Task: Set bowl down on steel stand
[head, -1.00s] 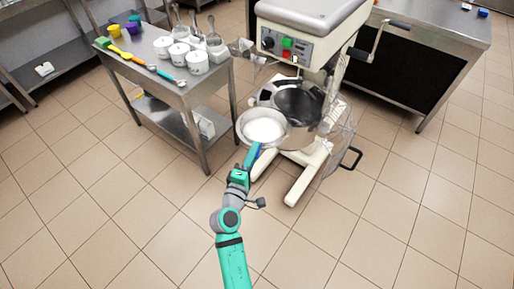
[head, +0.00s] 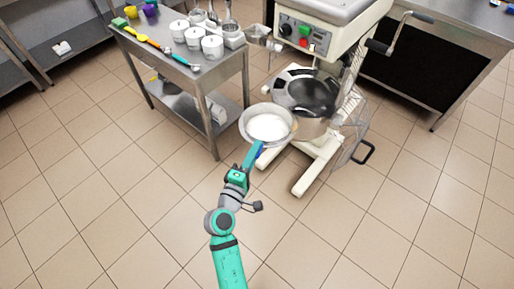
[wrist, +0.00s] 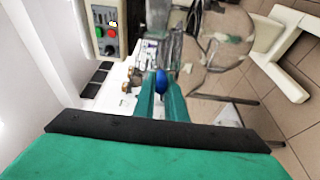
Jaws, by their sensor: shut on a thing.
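A round metal bowl (head: 268,124) with white contents is held out in front of the mixer, tilted a little towards the head camera. My gripper (head: 257,151) is shut on its near side, where a bit of blue shows. In the wrist view, my gripper's fingers (wrist: 160,98) close around a small blue part (wrist: 162,82); the bowl itself is not clear there. The steel stand (head: 213,72), a table with a lower shelf, is to the left of the bowl and apart from it. White pots and utensils stand on its top.
A large mixer (head: 317,38) with a big steel mixing bowl (head: 322,93) and light feet stands just behind and right of the held bowl. A steel counter (head: 455,45) is at the back right. Tiled floor (head: 110,190) is clear at left and in front.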

